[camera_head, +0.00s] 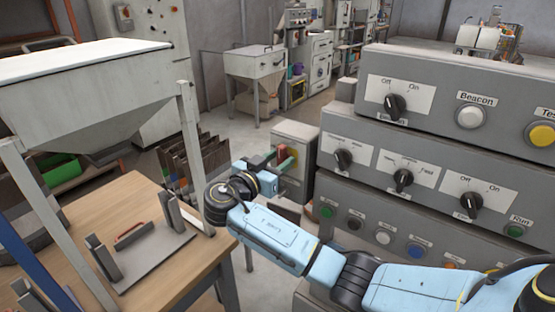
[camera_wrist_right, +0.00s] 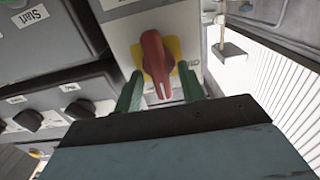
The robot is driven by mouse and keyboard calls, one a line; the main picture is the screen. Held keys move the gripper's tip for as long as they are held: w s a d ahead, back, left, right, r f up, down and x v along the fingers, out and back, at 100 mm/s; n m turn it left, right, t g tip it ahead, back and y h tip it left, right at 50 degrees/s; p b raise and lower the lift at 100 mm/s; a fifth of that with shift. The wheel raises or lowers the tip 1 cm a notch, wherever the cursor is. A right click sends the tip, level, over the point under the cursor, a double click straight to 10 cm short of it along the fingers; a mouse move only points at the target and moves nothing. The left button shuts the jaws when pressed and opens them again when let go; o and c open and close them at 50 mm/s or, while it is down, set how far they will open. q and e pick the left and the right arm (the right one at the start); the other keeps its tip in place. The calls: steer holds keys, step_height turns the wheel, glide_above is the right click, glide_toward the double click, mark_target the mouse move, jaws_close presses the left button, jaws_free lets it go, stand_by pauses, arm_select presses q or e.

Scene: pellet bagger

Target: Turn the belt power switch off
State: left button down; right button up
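The belt power switch is a red handle (camera_wrist_right: 152,52) on a yellow plate (camera_wrist_right: 174,50), mounted on the face of a grey box. In the right wrist view the handle's narrow end points down toward my gripper. My right gripper (camera_wrist_right: 160,90) is open, with one green finger on each side of the handle's lower end. Gaps show between the fingers and the handle, so it is not gripped. In the head view the right gripper (camera_head: 281,162) is at the grey switch box (camera_head: 297,132), and the handle is mostly hidden there. My left gripper is not in view.
Stacked grey control panels (camera_head: 450,140) with black knobs and coloured buttons stand close on the right, beside my right arm. A wooden table (camera_head: 150,205) with a metal fixture is at the left, under a hopper (camera_head: 90,85). Open floor lies behind the switch box.

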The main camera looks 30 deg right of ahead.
steer(key=c, duration=0.6)
steer(key=shift+n, duration=0.3)
steer(key=n, duration=0.3)
steer(key=shift+w+p, duration=0.15)
steer(key=shift+p, duration=0.15)
steer(key=n+p, duration=0.1)
steer(key=n, duration=0.3)
steer(key=shift+w+a, duration=0.1)
steer(key=n+p, duration=0.2)
steer(key=n, duration=0.3)
steer(key=shift+w+f+n+p, duration=0.1)
steer(key=shift+f+n+p, duration=0.05)
steer(key=shift+n+p, duration=0.15)
steer(key=n+p, duration=0.1)
steer(key=n, duration=0.1)
steer(key=n+p, duration=0.1)
steer(key=n, duration=0.1)
steer(key=shift+f+n, duration=0.2)
steer(key=shift+n, duration=0.2)
